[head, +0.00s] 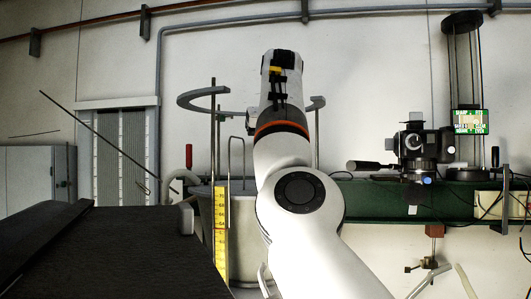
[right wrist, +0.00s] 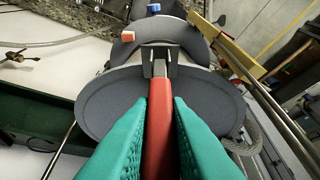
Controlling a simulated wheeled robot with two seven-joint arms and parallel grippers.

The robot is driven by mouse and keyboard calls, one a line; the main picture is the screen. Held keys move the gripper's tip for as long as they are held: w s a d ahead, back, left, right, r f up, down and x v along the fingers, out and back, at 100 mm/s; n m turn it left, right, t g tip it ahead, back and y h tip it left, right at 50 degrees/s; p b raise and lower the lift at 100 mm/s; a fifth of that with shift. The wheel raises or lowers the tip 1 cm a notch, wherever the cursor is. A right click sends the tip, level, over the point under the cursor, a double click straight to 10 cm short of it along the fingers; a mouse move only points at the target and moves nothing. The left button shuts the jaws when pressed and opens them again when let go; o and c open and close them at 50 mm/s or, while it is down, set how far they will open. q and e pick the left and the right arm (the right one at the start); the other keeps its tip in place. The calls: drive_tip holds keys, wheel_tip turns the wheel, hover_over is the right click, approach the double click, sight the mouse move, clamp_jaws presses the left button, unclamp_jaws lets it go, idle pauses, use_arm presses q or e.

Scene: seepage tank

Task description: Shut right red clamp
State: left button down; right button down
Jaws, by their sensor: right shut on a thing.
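A red clamp handle (right wrist: 160,130) stands between the teal fingers of my right gripper (right wrist: 162,112) in the right wrist view. The fingers are shut on it from both sides. The handle's far end meets a metal bracket at the dark grey round plate (right wrist: 100,105). In the head view my right arm reaches up in front of the tank, hiding this clamp and the gripper's fingers. Another red handle (head: 189,155) stands upright at the tank's left side. My left gripper is in neither view.
A yellow scale (head: 220,225) stands upright at the tank's front. A ring (head: 195,97) is held above the tank. A green beam (head: 385,200) with a camera-like device (head: 415,145) lies to the right. A black surface (head: 120,255) fills the lower left.

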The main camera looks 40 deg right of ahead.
drive_tip(key=shift+g, duration=0.3)
drive_tip(key=shift+w, duration=0.1)
drive_tip(key=c, duration=1.4)
unclamp_jaws()
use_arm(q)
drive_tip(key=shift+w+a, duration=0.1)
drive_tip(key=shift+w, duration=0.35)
use_arm(e)
drive_tip(key=shift+w+d, duration=0.1)
